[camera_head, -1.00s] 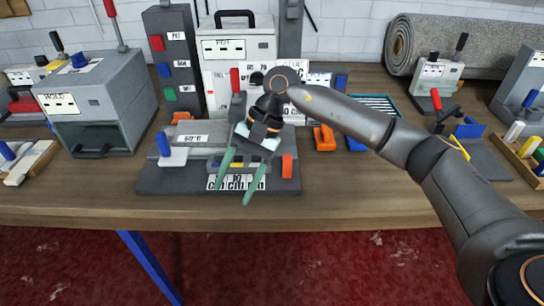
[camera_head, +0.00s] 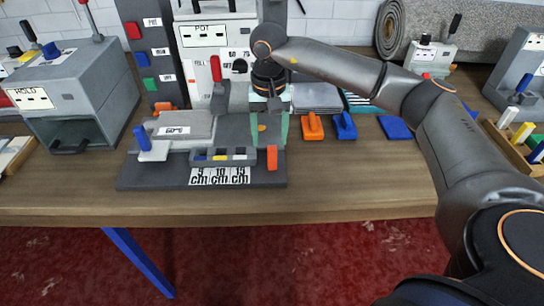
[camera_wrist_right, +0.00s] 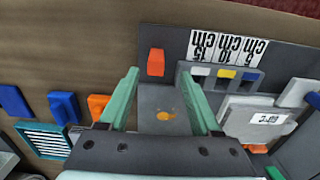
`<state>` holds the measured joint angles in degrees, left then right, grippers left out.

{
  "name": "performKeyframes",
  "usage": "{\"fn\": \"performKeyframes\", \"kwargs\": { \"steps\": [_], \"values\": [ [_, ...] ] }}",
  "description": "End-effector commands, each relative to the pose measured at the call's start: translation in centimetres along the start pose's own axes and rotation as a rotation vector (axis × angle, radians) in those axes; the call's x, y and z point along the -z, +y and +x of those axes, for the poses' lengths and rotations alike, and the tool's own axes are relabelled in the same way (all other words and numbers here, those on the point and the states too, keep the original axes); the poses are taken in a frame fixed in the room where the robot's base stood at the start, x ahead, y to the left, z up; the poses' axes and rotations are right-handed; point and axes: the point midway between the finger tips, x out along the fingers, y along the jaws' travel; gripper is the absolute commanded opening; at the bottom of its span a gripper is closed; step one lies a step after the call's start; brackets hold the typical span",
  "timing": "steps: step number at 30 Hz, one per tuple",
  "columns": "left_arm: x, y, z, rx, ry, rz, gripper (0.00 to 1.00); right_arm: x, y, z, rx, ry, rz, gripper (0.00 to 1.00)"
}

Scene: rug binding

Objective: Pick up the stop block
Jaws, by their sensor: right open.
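No label that I can read marks the stop block. An upright orange block (camera_head: 272,157) stands at the right end of the grey measuring fixture (camera_head: 140,180), near the 5, 10 and 15 cm labels. It also shows in the right wrist view (camera_wrist_right: 156,62), ahead of the fingers. My right gripper (camera_head: 268,138) points down over the fixture's right part, behind that block. Its two green fingers (camera_wrist_right: 158,98) are open and apart. Between them in the wrist view lies a grey surface with an orange oval spot (camera_wrist_right: 166,116); nothing is gripped. My left gripper is out of view.
An orange piece (camera_head: 312,127) and a blue piece (camera_head: 345,126) stand right of the fixture, beside a flat blue piece (camera_head: 395,128). A blue-handled clamp (camera_head: 150,145) is at the fixture's left. The grey HOLD box (camera_head: 65,100) stands further left. The table's front strip is clear.

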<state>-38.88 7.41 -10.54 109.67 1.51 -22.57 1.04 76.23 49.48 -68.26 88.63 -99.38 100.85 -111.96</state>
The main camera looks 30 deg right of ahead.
Motion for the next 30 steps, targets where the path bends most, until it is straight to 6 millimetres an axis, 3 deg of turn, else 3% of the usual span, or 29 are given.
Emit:
{"fn": "performKeyframes", "kwargs": {
  "steps": [10, 20, 30],
  "values": [
    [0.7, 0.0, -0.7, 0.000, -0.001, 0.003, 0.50, -0.1, 0.7, 4.5, -0.002, -0.003, 0.001, 0.65],
    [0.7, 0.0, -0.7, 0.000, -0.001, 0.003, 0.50, 0.0, 0.6, 5.2, 0.000, -0.001, 0.001, 0.64],
    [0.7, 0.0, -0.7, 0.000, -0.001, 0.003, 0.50, 0.0, 0.6, 5.2, 0.001, -0.001, 0.001, 0.26]
  ]
}}
